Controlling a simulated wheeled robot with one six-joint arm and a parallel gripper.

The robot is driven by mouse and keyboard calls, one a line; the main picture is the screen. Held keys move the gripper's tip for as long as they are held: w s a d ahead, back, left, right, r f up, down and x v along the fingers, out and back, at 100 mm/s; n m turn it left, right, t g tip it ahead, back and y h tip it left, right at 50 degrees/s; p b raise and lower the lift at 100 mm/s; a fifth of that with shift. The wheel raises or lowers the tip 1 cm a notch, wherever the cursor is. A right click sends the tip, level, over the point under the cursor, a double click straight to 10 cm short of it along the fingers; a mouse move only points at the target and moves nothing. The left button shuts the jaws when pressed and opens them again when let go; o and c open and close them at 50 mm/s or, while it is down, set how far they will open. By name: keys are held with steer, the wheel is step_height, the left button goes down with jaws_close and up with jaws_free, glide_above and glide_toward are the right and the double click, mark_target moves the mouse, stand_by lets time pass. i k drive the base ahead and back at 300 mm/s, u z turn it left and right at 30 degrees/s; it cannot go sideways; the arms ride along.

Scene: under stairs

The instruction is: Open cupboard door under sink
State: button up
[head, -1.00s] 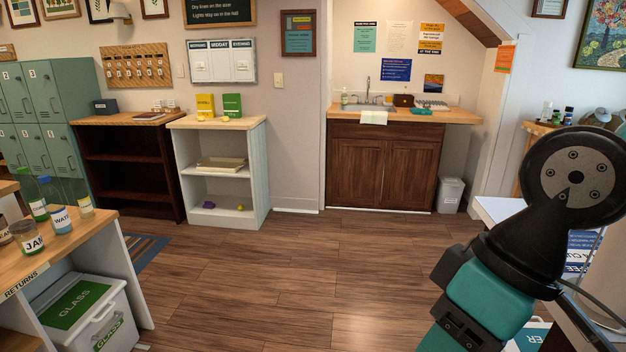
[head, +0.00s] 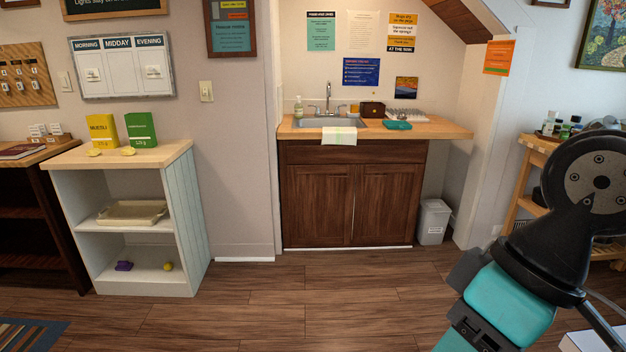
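The dark brown wooden sink cupboard (head: 350,152) stands against the back wall, under a light wood counter (head: 440,129) with a steel sink (head: 330,122). Its left door (head: 316,205) and right door (head: 388,205) are both shut and meet at a middle seam. I cannot make out clear handles on them. A pale cloth (head: 340,136) hangs over the counter's front edge, above the doors. My arm shows at the lower right, well short of the cupboard. My gripper is not in the picture.
Open wooden floor (head: 350,290) lies before the cupboard. A white shelf unit (head: 145,278) stands to the left, with a yellow box and a green box on top. A grey bin (head: 433,222) stands right of the cupboard. A wooden side table (head: 533,150) is at the right.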

mark_target(321, 197)
steer(key=z, duration=0.05)
steer(key=i, duration=3.55)
